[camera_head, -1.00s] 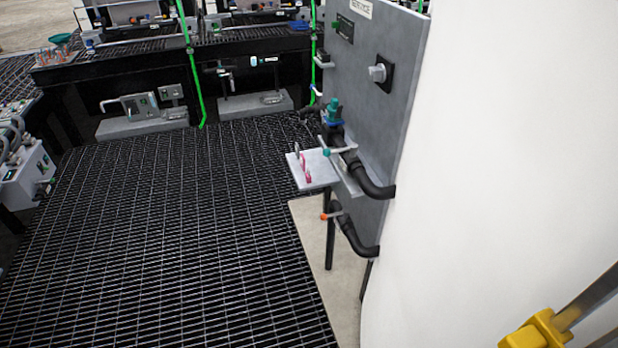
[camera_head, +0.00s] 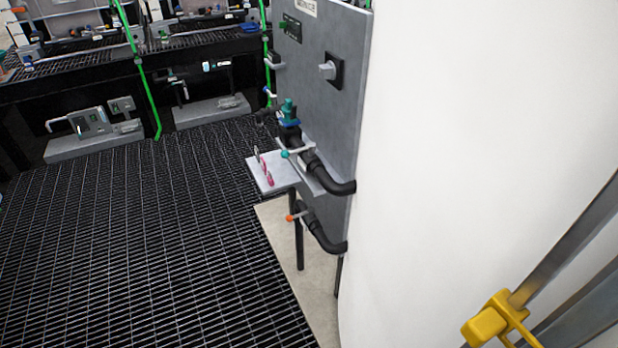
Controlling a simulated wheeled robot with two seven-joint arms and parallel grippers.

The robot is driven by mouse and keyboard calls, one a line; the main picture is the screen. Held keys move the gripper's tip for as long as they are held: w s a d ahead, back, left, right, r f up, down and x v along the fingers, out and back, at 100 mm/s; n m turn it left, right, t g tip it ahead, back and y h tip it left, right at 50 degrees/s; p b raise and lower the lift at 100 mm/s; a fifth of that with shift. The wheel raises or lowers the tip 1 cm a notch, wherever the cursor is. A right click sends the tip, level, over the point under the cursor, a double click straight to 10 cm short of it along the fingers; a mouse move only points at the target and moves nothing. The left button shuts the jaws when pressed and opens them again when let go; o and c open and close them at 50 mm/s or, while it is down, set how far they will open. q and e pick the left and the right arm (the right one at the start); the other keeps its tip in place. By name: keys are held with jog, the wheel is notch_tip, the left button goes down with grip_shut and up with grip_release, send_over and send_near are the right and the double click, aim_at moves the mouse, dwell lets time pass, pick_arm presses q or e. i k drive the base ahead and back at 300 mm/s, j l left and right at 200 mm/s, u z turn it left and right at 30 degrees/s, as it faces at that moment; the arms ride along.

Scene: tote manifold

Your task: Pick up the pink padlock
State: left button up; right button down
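A small pink item, which looks like the pink padlock (camera_head: 270,181), stands on a small light-grey shelf (camera_head: 280,187). The shelf sits at the front of a grey service panel (camera_head: 318,90). A second thin item (camera_head: 256,154), pinkish or red, stands on the shelf behind it; its kind is too small to tell. Neither of my grippers shows in the head view.
A valve with a teal handle (camera_head: 286,154) and black pipes are beside the shelf. An orange-handled valve (camera_head: 292,217) is below. A large white surface (camera_head: 450,130) fills the right, with a yellow fitting (camera_head: 490,322) on grey bars. Black grating floor (camera_head: 130,250) lies clear at left.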

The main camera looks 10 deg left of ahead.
aim_at(270, 180)
jog(key=i+j+z, duration=0.15)
jog(key=j+z, duration=0.2)
jog(key=i+j+z, duration=0.15)
jog(key=j+z, duration=0.5)
jog(key=j, duration=0.15)
jog(key=i, duration=0.05)
